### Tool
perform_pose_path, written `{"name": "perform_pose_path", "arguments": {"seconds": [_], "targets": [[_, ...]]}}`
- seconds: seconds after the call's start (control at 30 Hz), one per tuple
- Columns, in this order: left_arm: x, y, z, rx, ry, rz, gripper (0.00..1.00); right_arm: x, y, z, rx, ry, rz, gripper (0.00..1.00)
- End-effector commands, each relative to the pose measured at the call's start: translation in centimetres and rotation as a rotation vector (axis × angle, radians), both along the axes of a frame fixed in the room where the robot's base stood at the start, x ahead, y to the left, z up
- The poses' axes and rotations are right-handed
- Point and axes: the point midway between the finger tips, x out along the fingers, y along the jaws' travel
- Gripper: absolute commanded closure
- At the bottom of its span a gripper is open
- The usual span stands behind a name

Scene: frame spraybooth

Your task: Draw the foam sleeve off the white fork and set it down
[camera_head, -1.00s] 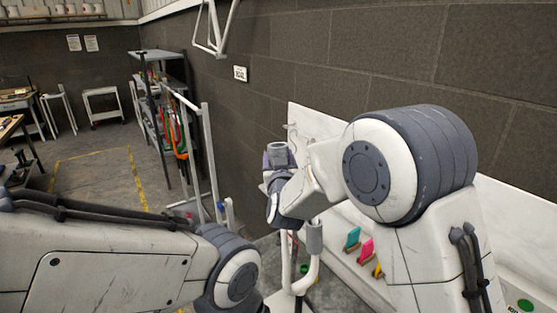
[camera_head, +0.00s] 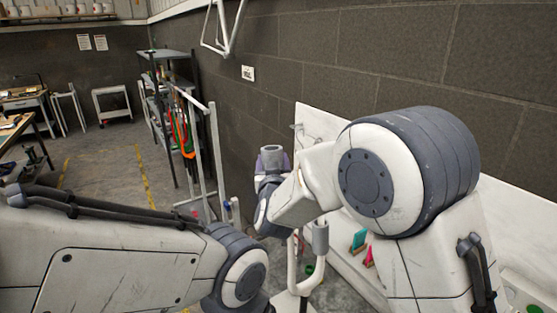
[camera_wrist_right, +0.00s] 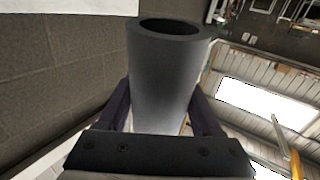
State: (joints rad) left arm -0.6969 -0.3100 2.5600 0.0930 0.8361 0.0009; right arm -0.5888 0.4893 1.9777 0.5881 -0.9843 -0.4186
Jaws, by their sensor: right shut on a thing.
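A grey hollow foam sleeve (camera_head: 272,158) stands upright in my right gripper (camera_head: 266,180), above and to the left of the white fork. In the right wrist view the sleeve (camera_wrist_right: 165,75) fills the space between the dark fingers of my right gripper (camera_wrist_right: 162,108), its open end facing up. The white fork (camera_head: 293,268) stands below my right forearm. Its left prong looks bare; a grey sleeve (camera_head: 320,236) sits on its right prong. My right arm hides part of the fork. My left gripper is out of view; only its arm shows.
A white board (camera_head: 345,240) with pink and teal items leans along the wall on the right. A bike frame (camera_head: 222,30) hangs above. Open floor lies at the left.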

Motion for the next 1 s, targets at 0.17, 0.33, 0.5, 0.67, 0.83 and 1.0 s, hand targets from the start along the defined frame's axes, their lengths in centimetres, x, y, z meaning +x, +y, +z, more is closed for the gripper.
{"name": "perform_pose_path", "arguments": {"seconds": [0.17,0.33,0.5,0.67,0.83,1.0], "targets": [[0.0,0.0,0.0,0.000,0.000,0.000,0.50,-0.7,1.0,0.0,0.001,0.000,0.002,0.96],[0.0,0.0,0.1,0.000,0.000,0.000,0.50,-1.3,1.8,0.0,0.000,0.000,0.002,0.96],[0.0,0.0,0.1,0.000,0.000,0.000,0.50,-1.9,2.6,0.0,0.001,0.000,0.002,0.96],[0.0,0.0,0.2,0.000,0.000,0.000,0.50,-2.3,3.2,0.0,0.000,0.001,0.001,0.96],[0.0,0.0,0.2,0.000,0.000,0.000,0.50,-2.4,3.3,0.0,0.000,0.001,0.000,0.96],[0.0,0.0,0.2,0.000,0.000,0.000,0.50,-2.4,3.3,0.0,0.000,0.001,0.000,0.96]]}}
